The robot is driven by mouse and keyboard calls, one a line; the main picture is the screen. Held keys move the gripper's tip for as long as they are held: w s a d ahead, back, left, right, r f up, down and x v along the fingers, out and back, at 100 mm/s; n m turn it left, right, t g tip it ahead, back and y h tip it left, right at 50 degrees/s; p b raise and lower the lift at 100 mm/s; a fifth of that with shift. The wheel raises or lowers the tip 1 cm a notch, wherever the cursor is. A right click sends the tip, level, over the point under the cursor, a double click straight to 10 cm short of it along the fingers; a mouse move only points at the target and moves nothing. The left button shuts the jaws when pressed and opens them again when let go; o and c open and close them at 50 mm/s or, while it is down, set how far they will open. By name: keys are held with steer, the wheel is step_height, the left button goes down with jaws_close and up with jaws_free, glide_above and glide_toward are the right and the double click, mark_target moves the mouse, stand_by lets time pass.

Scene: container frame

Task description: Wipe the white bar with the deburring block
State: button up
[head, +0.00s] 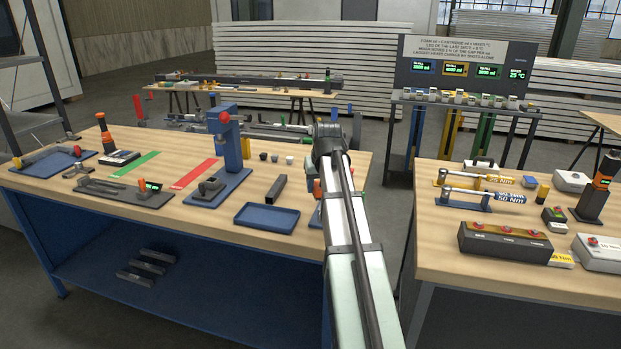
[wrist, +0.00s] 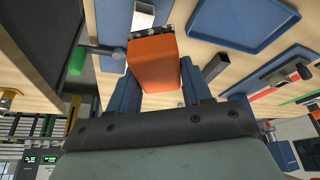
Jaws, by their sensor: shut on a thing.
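My gripper (wrist: 156,80) is shut on the orange deburring block (wrist: 153,62), its blue fingers on either side of it. A dark strip shows at the block's far end. Just past it, at the top of the wrist view, the end of the pale white bar (wrist: 143,14) shows on a blue holder (wrist: 112,20). The block's far end looks very close to the bar; I cannot tell whether they touch. In the head view my arm hides the gripper and the bar; a small orange patch (head: 317,188) shows beside it.
An empty blue tray (head: 266,218) and a dark bar (head: 276,189) lie left of my arm on the wooden bench. A blue press (head: 229,155) stands further left. Right of my arm is a gap, then a second bench (head: 440,240) with torque tools.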

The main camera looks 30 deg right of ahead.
mark_target(321, 199)
steer(key=m, duration=0.2)
steer(key=m+h, duration=0.1)
steer(key=m, duration=0.1)
steer(key=shift+d+r+g, duration=0.1)
steer(key=shift+d+g, duration=0.25)
steer(key=shift+g, duration=0.05)
steer(key=shift+m+h, duration=0.5)
steer(key=shift+m, duration=0.5)
steer(key=shift+g, duration=0.3)
steer(key=shift+f, duration=3.3)
steer(key=shift+s+f, duration=0.1)
steer(key=shift+f, duration=0.55)
steer(key=shift+w+d+f, duration=0.15)
steer(key=shift+w+d, duration=0.7)
steer(key=shift+w, duration=0.1)
steer(key=shift+c, duration=0.3)
steer(key=shift+w+d, duration=0.5)
steer(key=shift+s+a, duration=1.45)
steer(key=shift+s, duration=0.05)
step_height(321, 199, up, 3)
steer(key=shift+w+d+f, duration=0.1)
steer(key=shift+w+f, duration=0.05)
steer(key=shift+f, duration=0.05)
steer(key=shift+r, duration=2.8)
